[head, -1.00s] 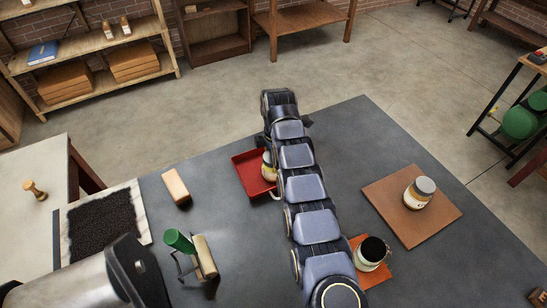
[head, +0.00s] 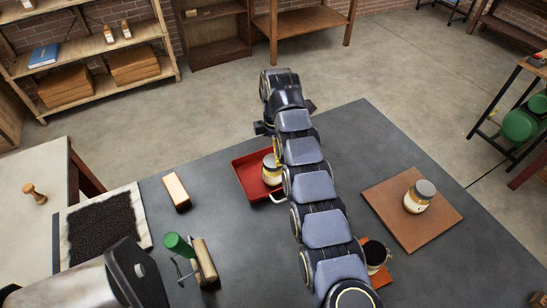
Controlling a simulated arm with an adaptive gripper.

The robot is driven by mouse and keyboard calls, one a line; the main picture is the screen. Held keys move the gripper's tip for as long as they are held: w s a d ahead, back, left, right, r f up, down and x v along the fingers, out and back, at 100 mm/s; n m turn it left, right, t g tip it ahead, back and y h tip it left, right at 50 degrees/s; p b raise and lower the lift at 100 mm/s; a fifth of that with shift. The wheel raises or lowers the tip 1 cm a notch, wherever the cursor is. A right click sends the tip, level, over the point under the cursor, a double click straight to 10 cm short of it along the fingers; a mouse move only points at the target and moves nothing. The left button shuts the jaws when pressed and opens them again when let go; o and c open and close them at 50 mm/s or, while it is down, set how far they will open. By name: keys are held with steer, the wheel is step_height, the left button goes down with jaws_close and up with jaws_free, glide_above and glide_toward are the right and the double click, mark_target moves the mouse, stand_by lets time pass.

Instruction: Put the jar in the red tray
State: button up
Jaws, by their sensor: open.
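A jar (head: 271,172) with a pale body, a yellowish band and a grey lid stands inside the red tray (head: 246,181), toward its right side. My arm passes close beside it and hides part of the tray's right side. A second, similar jar (head: 419,196) stands upright on a brown board at the right. My gripper (head: 286,118) is at the far end of the arm, beyond the tray and apart from the jar. Dark finger parts show on both sides of the arm. It is open, and nothing shows in it.
A dark-topped cup or jar (head: 377,255) on an orange mat is partly behind my arm. A pale block (head: 176,191), a green-handled tool (head: 180,245) and a black mat (head: 102,226) lie left. The brown board (head: 386,199) has free room around its jar.

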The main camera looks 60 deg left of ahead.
steer(key=shift+d+r, duration=0.1)
steer(key=shift+r, duration=0.85)
steer(key=shift+w, duration=0.15)
steer(key=w+d+r+m, duration=0.8)
steer(key=w+d+r, duration=0.2)
steer(key=w+d, duration=0.25)
steer(key=w+d+r+m+h, duration=0.15)
steer(key=d+r+m, duration=0.25)
steer(key=d, duration=0.5)
steer(key=w+d+r+m, duration=0.2)
steer(key=d+r+m, duration=0.2)
steer(key=d, duration=0.6)
steer(key=s+d+r+m+g, duration=0.1)
steer(key=s+d+m, duration=0.3)
steer(key=d, duration=0.4)
steer(key=s+d+r+m, duration=0.1)
steer(key=s+d+m, duration=0.2)
steer(key=d+m, duration=0.35)
steer(key=s+d+f+m, duration=0.1)
steer(key=s+d+m, duration=0.3)
steer(key=s, duration=0.5)
steer(key=s+d+f+m+y, duration=0.1)
steer(key=s+d+m, duration=0.3)
steer(key=s, duration=0.5)
steer(key=d+f, duration=0.1)
steer(key=d, duration=0.1)
steer(key=shift+d+f+g, duration=0.15)
steer(key=shift+d+g, duration=0.15)
steer(key=shift+d, duration=0.1)
steer(key=shift+y, duration=0.25)
